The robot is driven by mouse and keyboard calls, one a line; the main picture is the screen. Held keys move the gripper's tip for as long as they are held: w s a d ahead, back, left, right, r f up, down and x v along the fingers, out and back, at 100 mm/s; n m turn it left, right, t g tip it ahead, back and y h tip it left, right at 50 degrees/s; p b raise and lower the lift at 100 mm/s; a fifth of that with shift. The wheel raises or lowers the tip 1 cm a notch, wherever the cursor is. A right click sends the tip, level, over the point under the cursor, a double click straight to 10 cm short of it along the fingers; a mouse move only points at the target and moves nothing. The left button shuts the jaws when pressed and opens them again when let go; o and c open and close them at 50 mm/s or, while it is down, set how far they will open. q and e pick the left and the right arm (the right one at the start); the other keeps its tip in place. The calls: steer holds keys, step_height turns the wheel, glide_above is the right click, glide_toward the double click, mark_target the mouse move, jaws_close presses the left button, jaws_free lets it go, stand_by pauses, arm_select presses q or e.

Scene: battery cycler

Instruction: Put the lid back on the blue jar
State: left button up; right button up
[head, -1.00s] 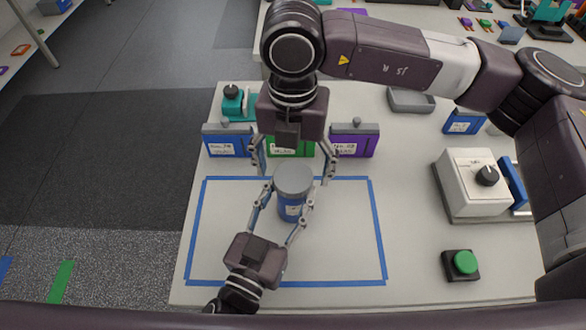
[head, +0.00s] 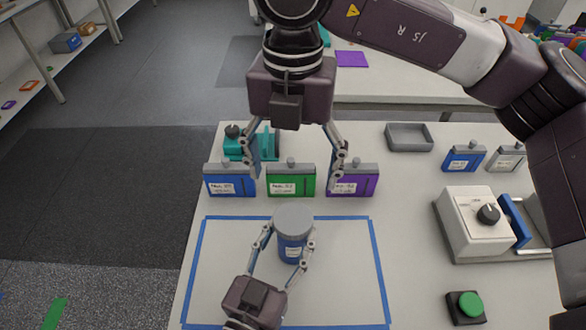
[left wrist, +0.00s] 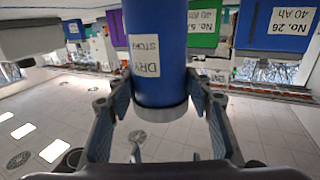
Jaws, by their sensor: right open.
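The blue jar (head: 291,247) stands upright inside the blue taped rectangle. Its grey lid (head: 293,219) sits on top and looks level. My left gripper (head: 288,236) has its fingers on both sides of the jar and appears closed on it. In the left wrist view, which is upside down, the jar (left wrist: 158,60) with its label lies between the fingers (left wrist: 163,95), with a grey rim (left wrist: 162,112) at its end. My right gripper (head: 294,178) is open and empty, above and behind the lid, clear of it.
Blue (head: 231,182), green (head: 291,182) and purple (head: 352,182) battery blocks stand in a row behind the tape. A teal fixture (head: 262,146), grey tray (head: 409,137), white device with a knob (head: 468,222) and green button (head: 470,304) stand around. The mat right of the jar is clear.

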arm_select(q)
steer(key=o, duration=0.4)
steer(key=shift+s, duration=0.1)
steer(key=v, duration=1.1)
steer(key=shift+s+a, duration=0.2)
steer(key=shift+s, duration=0.15)
